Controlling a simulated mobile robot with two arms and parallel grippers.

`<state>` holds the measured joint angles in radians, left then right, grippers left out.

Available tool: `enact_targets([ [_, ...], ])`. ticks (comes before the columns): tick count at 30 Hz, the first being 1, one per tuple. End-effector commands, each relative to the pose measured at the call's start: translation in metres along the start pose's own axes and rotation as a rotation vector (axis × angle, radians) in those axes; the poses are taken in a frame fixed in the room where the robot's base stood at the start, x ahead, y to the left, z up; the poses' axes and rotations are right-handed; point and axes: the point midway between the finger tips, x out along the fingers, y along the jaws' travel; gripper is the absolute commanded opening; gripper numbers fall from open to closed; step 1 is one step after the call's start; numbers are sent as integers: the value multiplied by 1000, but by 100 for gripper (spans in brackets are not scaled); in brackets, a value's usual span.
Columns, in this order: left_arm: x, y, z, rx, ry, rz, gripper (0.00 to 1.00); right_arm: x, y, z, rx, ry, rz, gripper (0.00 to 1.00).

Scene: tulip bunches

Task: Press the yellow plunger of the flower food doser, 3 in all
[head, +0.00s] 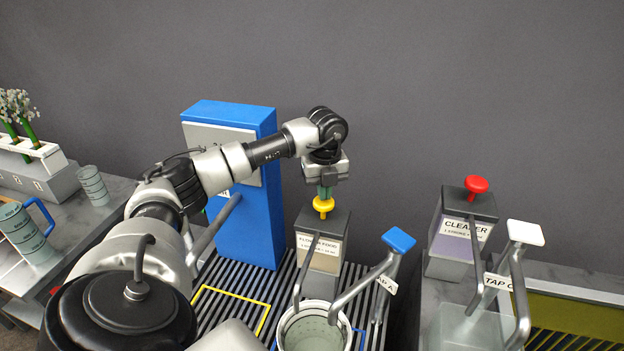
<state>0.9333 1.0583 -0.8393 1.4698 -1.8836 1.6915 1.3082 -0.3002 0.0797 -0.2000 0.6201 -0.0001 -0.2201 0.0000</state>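The flower food doser (321,249) is a grey box with a label on its front. Its yellow plunger (323,206) sticks up from the top. My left gripper (325,191) points straight down right above the yellow plunger, with its fingertips at or very near the knob. The fingers look close together, but whether they touch each other or the knob is too small to tell. A bucket (312,328) stands below the doser's spout, partly cut off by the lower edge. My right gripper is not in view.
A cleaner doser (462,233) with a red plunger (476,184) stands to the right. Two taps with a blue handle (399,240) and a white handle (526,233) rise nearby. A tall blue cabinet (247,225) stands left of the doser. Jugs (27,233) and flowers are far left.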

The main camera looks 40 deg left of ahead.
Motion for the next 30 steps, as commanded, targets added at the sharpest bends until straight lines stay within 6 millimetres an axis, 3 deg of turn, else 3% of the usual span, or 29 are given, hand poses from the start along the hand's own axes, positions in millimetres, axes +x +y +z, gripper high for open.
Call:
enact_targets([
  [30, 39, 0, 0, 0, 2, 3, 0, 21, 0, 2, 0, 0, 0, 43],
])
